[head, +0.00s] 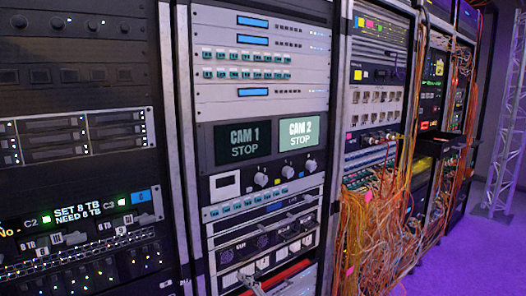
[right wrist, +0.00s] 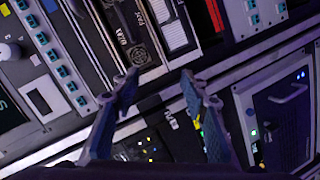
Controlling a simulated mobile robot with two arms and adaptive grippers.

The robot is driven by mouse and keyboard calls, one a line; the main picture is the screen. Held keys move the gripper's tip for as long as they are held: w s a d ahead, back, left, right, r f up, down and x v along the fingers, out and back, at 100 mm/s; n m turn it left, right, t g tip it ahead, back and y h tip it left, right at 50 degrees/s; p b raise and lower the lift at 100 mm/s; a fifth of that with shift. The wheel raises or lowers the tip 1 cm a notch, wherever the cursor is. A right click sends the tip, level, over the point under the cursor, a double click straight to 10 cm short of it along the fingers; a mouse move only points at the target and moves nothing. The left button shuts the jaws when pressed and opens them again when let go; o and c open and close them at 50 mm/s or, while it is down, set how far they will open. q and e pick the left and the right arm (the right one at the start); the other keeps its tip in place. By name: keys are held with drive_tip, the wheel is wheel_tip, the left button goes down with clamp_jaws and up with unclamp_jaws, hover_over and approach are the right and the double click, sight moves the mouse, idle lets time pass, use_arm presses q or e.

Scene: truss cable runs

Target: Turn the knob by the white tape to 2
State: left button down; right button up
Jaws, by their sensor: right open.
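Three pale round knobs, a left one (head: 261,179), a middle one (head: 287,172) and a right one (head: 310,166), sit in a row on a dark panel below the two CAM screens in the head view. A white-framed plate (head: 214,191) is left of them. I cannot make out which knob has white tape, or any dial numbers. My right gripper (right wrist: 158,78) is open and empty in the right wrist view, in front of the rack. One pale knob (right wrist: 10,52) shows at that view's left edge, away from the fingers. My left gripper is not in view.
The screens read CAM 1 STOP (head: 243,143) and CAM 2 STOP (head: 299,134). A row of teal switches (head: 245,203) lies under the knobs, with fan units (head: 236,251) lower. Loose orange cables (head: 365,235) hang at the right. Purple floor (head: 460,250) is open at far right.

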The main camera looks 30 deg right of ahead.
sight(263, 181)
drive_tip(key=w+d+r+n+t+h+p, duration=0.15)
drive_tip(key=d+r+p, duration=0.35)
drive_tip(key=r, duration=0.6)
drive_tip(key=w+d+r+n+t+h+p, duration=0.1)
drive_tip(key=w+d+r+h+p, duration=0.15)
drive_tip(key=d+r, duration=0.6)
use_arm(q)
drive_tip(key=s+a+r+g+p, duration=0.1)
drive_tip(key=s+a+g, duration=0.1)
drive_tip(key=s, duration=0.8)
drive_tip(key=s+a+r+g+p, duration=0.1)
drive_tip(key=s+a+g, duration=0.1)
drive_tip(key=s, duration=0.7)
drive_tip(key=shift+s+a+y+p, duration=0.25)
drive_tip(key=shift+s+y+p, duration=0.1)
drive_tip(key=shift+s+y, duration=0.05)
use_arm(e)
drive_tip(key=shift+g, duration=0.25)
drive_tip(key=shift+w+d+r, duration=0.1)
drive_tip(key=shift+w+r, duration=0.4)
drive_tip(key=shift+w, duration=0.75)
drive_tip(key=shift+w+d+r, duration=0.1)
drive_tip(key=shift+w+r, duration=0.35)
drive_tip(key=shift+w, duration=0.75)
drive_tip(key=shift+w+r, duration=0.5)
drive_tip(key=shift+w, duration=0.75)
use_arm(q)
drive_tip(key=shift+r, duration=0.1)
use_arm(e)
drive_tip(key=shift+c, duration=0.7)
